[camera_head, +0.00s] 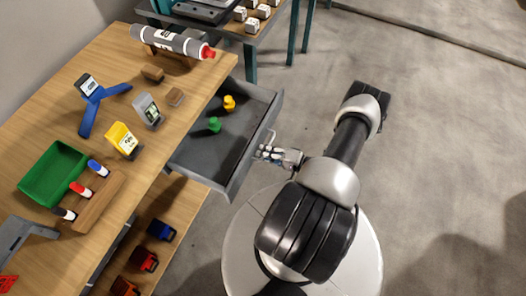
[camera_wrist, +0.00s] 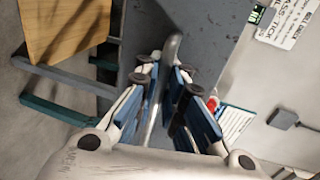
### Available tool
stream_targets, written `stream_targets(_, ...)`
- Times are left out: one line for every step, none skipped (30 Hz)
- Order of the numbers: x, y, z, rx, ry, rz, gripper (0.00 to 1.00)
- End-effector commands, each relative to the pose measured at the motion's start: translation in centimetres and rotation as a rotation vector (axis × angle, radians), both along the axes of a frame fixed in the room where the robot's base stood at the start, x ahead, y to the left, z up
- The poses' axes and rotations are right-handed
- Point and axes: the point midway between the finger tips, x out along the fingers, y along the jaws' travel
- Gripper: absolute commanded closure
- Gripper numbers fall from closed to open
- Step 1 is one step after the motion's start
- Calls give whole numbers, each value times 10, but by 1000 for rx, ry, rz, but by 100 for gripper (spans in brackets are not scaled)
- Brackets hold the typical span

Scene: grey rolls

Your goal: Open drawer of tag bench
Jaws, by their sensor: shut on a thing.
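The grey drawer (camera_head: 202,160) of the wooden-topped bench (camera_head: 165,90) is pulled out toward my base in the head view. A green object (camera_head: 214,124) and a yellow object (camera_head: 229,103) stand inside it. My gripper (camera_head: 262,152) is at the drawer's front, at its handle. In the wrist view my gripper (camera_wrist: 172,95) has its fingers on both sides of the grey bar handle (camera_wrist: 172,48) and is shut on it. The contact points of the finger pads are partly hidden.
On the bench top are a green tray (camera_head: 51,172), a blue stand (camera_head: 90,108), a yellow box (camera_head: 123,140) and a grey roll (camera_head: 165,40). A lower shelf holds several small bins (camera_head: 160,230). The floor at the right is clear.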

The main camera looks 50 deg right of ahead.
Motion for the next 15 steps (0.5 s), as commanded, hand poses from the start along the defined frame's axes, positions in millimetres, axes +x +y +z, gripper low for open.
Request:
stream_targets(1,-1,3,-1,-7,0,92)
stream_targets(1,-1,3,-1,-7,0,90)
stream_targets(1,-1,3,-1,-7,0,88)
stream_targets(1,-1,2,-1,-6,0,86)
stream_targets(1,-1,2,-1,-6,0,84)
stream_targets(1,-1,2,-1,-6,0,83)
stream_targets(1,-1,2,-2,-5,0,83)
stream_targets(1,-1,2,-1,-4,-1,83)
stream_targets(1,-1,1,-1,-4,-1,83)
stream_targets(1,-1,1,-1,-4,-1,83)
stream_targets(1,-1,1,-1,-4,-1,83)
stream_targets(1,-1,1,-1,-4,-1,83)
stream_targets(0,-1,1,0,-3,-1,83)
stream_targets(0,-1,1,0,-2,-1,83)
stream_targets(-1,-2,1,-1,-2,-2,83)
